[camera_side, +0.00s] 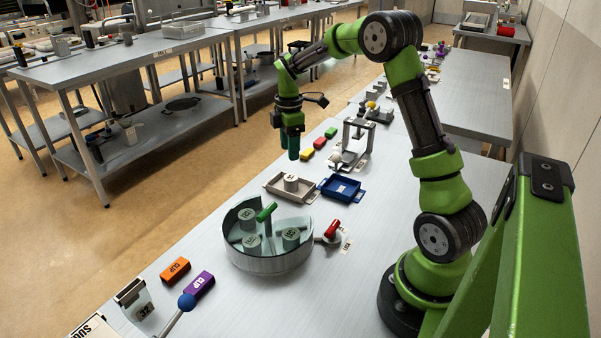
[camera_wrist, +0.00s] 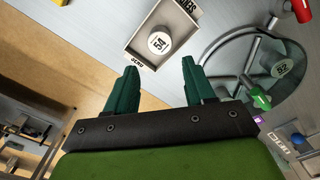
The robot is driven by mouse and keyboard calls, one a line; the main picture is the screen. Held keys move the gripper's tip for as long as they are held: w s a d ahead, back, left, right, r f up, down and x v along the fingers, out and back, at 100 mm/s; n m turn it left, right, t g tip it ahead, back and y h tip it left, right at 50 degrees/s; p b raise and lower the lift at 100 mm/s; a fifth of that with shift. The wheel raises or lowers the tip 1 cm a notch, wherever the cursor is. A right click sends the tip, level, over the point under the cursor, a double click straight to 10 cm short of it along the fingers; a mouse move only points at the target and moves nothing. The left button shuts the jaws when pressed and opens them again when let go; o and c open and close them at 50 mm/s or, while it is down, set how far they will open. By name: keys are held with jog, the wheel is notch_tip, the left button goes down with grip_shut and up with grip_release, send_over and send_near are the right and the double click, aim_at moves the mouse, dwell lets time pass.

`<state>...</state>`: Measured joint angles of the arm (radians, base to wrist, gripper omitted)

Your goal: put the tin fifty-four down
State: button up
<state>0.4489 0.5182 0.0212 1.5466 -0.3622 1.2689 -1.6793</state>
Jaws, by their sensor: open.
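The tin fifty-four (camera_wrist: 159,43) is a small pale grey cylinder with "54" on its top. It stands upright inside a shallow grey tray (camera_wrist: 138,43), clear of my fingers; in the side view the tin (camera_side: 291,183) is in the same tray (camera_side: 272,190). My gripper (camera_side: 293,152) is above the bench, higher than the tray and behind it in the side view. In the wrist view my gripper's green fingers (camera_wrist: 157,72) are spread wide with nothing between them.
A blue tray (camera_side: 341,188) sits right of the grey one; coloured blocks (camera_side: 319,143) lie behind.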

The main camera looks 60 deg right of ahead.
jog(key=s+a+r+m+t, duration=0.2)
jog(key=s+a+r+m, duration=0.2)
jog(key=a+r, duration=0.25)
jog(key=s+a+r+m+t, duration=0.2)
jog(key=s+a+r+m, duration=0.15)
jog(key=a+r, duration=0.35)
jog(key=s+a+f+m+t+y, duration=0.1)
jog(key=s+a+m+t+y, duration=0.1)
jog(key=s+a+m, duration=0.5)
jog(key=s+a+t, duration=0.1)
jog(key=s+a, duration=0.1)
jog(key=s, duration=0.2)
